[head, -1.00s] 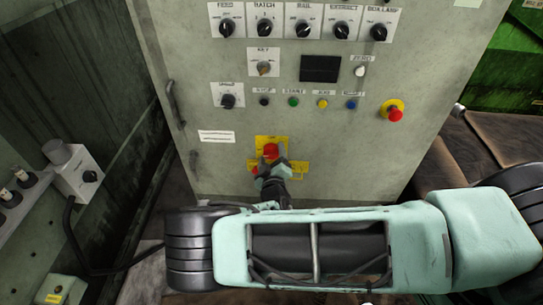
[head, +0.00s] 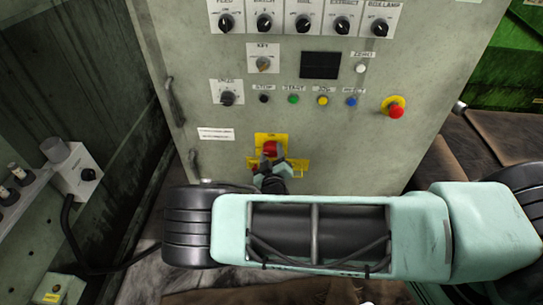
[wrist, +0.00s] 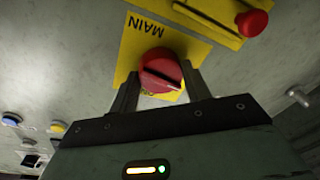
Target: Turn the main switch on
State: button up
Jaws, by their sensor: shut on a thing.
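The main switch is a red rotary knob (wrist: 162,70) on a yellow plate marked MAIN (wrist: 190,45). In the head view the knob (head: 270,148) sits low in the middle of the grey cabinet front. My gripper (wrist: 163,86) is shut on the knob, with one finger at each side of it. A dark line runs across the knob face, slightly tilted in the wrist view. Part of the plate's lettering is hidden behind the knob and fingers. In the head view my gripper (head: 270,162) covers the lower part of the plate.
Higher on the cabinet (head: 340,160) are an emergency stop (head: 395,107), coloured buttons, a key switch (head: 263,64) and several black dials. A grey box with a knob (head: 78,172) stands at the left.

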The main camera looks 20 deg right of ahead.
jog(key=m+b, duration=0.2)
jog(key=m, duration=0.2)
jog(key=shift+f+m, duration=0.15)
jog(key=shift+m, duration=0.25)
jog(key=m+b, duration=0.1)
jog(key=m, duration=0.3)
jog(key=shift+t+h+b, duration=0.3)
jog(key=shift+h, duration=0.1)
jog(key=m+b, duration=0.1)
jog(key=m, duration=0.3)
jog(key=shift+m+h+b, duration=0.3)
jog(key=shift+h+b, duration=0.1)
jog(key=shift+m+h+b, duration=0.3)
jog(key=shift+m+b, duration=0.35)
jog(key=shift+m, duration=1.15)
jog(key=shift+a, duration=0.1)
jog(key=o, duration=1)
jog(key=shift+c, duration=0.2)
